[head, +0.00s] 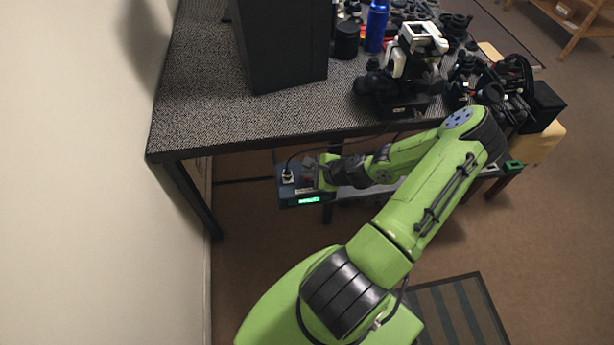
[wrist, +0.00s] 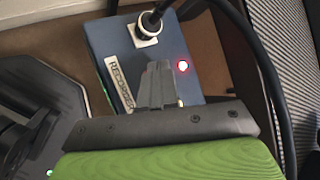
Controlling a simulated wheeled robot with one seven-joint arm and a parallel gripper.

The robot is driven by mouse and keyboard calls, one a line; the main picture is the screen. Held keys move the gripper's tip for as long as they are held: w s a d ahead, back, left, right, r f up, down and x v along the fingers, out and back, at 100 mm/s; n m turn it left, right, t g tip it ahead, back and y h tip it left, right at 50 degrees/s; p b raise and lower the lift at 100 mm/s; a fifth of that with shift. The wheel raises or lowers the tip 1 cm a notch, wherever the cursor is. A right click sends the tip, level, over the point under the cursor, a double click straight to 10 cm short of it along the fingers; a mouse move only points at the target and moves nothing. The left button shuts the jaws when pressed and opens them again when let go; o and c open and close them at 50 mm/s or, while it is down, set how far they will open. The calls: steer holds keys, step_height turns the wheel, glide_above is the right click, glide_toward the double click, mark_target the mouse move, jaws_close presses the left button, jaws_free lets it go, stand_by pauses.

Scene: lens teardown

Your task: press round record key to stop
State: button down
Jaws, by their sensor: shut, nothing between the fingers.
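The recorder (head: 288,200) is a blue-grey box below the dark table, with a lit green display on its front. In the wrist view the recorder (wrist: 112,50) shows a white "RECORDER" label. A small round red-lit key or lamp (wrist: 183,66) glows on its top; I cannot tell which. My gripper (wrist: 158,66) is shut and empty. Its fingertips appear over the box, between the label and the red light, just left of the light. Whether they touch the surface is unclear. In the head view my gripper (head: 310,168) is small and partly hidden at the box.
A black plug (wrist: 149,24) with a cable sits in a pale square socket on the recorder, close to my fingers. Dark cables (wrist: 252,60) run along its right side. The patterned table (head: 205,110) overhangs behind, holding a tall black box (head: 285,45) and camera parts.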

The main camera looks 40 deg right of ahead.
mark_target(310, 180)
steer(key=shift+r+p, duration=0.9)
step_height(310, 180, up, 6)
steer(key=p, duration=0.5)
steer(key=shift+p, duration=0.3)
